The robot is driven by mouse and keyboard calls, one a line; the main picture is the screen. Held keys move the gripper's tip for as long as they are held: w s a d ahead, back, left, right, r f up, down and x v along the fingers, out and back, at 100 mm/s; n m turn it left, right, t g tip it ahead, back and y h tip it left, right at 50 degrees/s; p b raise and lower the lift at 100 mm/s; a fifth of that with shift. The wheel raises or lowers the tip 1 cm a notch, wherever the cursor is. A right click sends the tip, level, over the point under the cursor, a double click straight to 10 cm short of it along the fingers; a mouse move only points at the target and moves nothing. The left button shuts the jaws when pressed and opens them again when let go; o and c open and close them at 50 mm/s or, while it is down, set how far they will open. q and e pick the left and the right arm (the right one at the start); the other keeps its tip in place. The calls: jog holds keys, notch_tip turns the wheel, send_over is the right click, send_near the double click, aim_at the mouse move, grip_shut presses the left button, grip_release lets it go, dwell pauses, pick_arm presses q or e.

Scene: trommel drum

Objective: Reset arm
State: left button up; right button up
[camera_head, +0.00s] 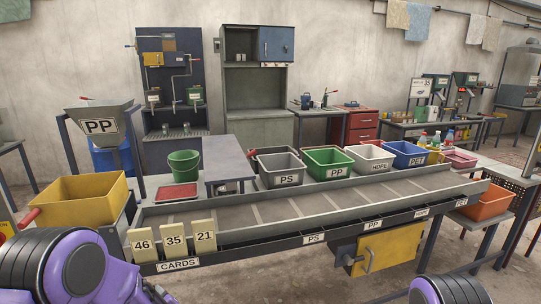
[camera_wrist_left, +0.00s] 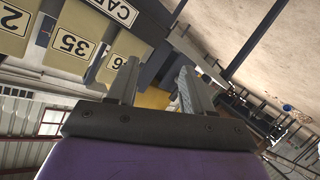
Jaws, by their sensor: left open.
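My left arm (camera_head: 62,268) comes in at the lower left of the head view, purple with a black ribbed joint. My left gripper (camera_wrist_left: 159,66) shows in the left wrist view with its two grey fingers apart and nothing between them. In the head view only a small dark part shows near the bottom edge, below the card rack (camera_head: 178,265). Part of my right arm (camera_head: 448,291) shows at the bottom edge; its gripper is out of view. The number cards 46 (camera_head: 142,245), 35 (camera_head: 174,239) and 21 (camera_head: 204,236) stand in the rack.
A long grey sorting bench (camera_head: 300,211) crosses the view, with black (camera_head: 280,168), green (camera_head: 327,162), white (camera_head: 369,158) and blue (camera_head: 405,154) bins behind it. A yellow bin (camera_head: 85,201) stands left, an orange bin (camera_head: 486,203) right. Open floor lies in front.

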pick_arm(q)
jog(key=s+d+f+m+g+h, duration=0.25)
jog(key=s+f+m+h, duration=0.2)
jog(key=s+f, duration=1)
jog(key=s+f+m+g, duration=0.1)
jog(key=s+f+g, duration=0.1)
jog(key=s, duration=0.8)
jog(key=s+f+m+g+h, duration=0.1)
jog(key=s+f+g, duration=0.1)
jog(key=s, duration=0.9)
jog(key=shift+a+f+g+b, duration=0.3)
jog(key=shift+a+g+b, duration=0.1)
jog(key=shift+g, duration=0.15)
